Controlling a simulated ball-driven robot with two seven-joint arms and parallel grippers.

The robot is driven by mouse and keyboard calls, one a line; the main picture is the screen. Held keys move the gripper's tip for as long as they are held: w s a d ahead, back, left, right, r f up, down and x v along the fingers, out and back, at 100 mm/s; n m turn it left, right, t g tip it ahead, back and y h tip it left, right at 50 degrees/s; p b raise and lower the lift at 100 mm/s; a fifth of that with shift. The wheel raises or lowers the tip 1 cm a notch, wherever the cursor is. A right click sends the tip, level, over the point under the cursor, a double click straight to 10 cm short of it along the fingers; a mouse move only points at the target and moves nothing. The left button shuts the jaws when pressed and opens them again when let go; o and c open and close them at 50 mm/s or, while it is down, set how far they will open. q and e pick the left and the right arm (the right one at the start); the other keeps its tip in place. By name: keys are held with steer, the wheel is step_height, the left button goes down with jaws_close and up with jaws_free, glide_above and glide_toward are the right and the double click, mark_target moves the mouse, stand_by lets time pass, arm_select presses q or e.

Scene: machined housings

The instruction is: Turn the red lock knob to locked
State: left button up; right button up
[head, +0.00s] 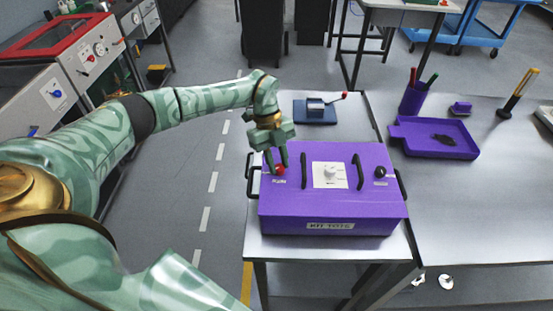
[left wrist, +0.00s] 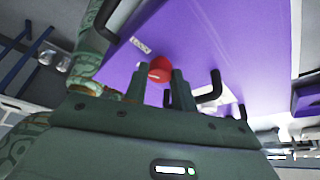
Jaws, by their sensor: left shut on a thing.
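The purple housing (head: 330,209) stands on the metal table in the head view. The red lock knob (head: 280,170) is at its upper left, with a small label below it. My left gripper (head: 279,165) reaches down over the knob and is shut on it. In the left wrist view the red knob (left wrist: 160,70) shows between the two fingers of my left gripper (left wrist: 162,80). My right gripper is not in view.
A white dial (head: 330,174), black handles (head: 357,172) and a black knob (head: 380,172) are on the housing. A small blue device with a red-tipped lever (head: 316,108) stands behind it. A purple tray (head: 433,138) and a pen cup (head: 413,97) stand to the right.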

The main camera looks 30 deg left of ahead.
arm_select(q)
steer(key=m, duration=0.1)
steer(key=m+g+y, duration=0.1)
steer(key=m, duration=0.1)
steer(key=shift+w+d+m, duration=0.1)
steer(key=shift+w+m, duration=0.1)
steer(key=shift+m, duration=0.1)
steer(key=shift+d+m+g+y, duration=0.1)
steer(key=shift+m+g+y, duration=0.3)
steer(key=shift+m, duration=1.1)
steer(key=o, duration=1)
steer(key=v, duration=1.6)
steer(key=shift+w+r, duration=0.15)
